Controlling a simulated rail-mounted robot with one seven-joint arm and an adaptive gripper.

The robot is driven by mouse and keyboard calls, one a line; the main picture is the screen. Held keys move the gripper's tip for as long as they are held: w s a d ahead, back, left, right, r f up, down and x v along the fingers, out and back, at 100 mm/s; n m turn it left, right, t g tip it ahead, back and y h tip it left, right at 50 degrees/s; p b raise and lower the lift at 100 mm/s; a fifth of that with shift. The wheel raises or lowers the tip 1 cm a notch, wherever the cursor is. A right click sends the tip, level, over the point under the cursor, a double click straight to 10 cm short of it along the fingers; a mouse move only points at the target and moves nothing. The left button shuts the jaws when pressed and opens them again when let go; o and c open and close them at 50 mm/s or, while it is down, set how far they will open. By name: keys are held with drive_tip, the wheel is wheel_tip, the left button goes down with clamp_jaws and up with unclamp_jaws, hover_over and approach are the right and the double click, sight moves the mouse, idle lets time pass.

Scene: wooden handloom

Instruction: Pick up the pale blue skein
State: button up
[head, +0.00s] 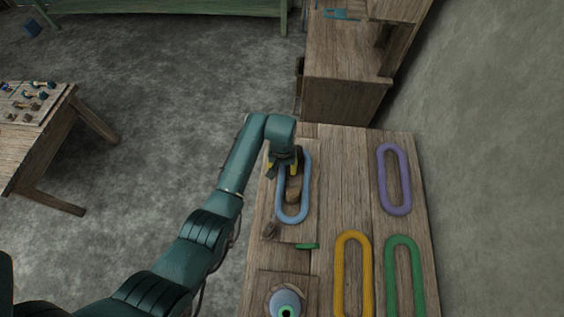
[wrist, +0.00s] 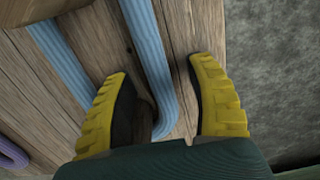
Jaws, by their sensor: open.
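The pale blue skein (head: 307,188) is a long oval loop on the left part of the wooden table, around a wooden block or peg. My gripper (head: 284,168) is over its upper left end. In the wrist view, the skein (wrist: 152,55) runs as two strands, with its rounded end low in the picture. My gripper (wrist: 160,100) is open, with one yellow-padded finger on each side of the right strand near that end. Nothing is held. The wrist housing hides the lowest part of the picture, and I cannot tell whether the fingers touch the skein.
A purple skein (head: 380,165), a yellow skein (head: 339,270) and a green skein (head: 391,280) lie to the right. A small green piece (head: 307,246) and a round grey-blue item (head: 284,298) are nearer. A wooden cabinet (head: 340,100) stands behind the table (head: 345,200).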

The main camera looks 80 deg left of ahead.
drive_tip(key=shift+f, duration=0.55)
drive_tip(key=shift+c, duration=0.4)
clamp_jaws()
wheel_tip(320, 180, up, 16)
drive_tip(key=p, duration=1.6)
idle(1.3)
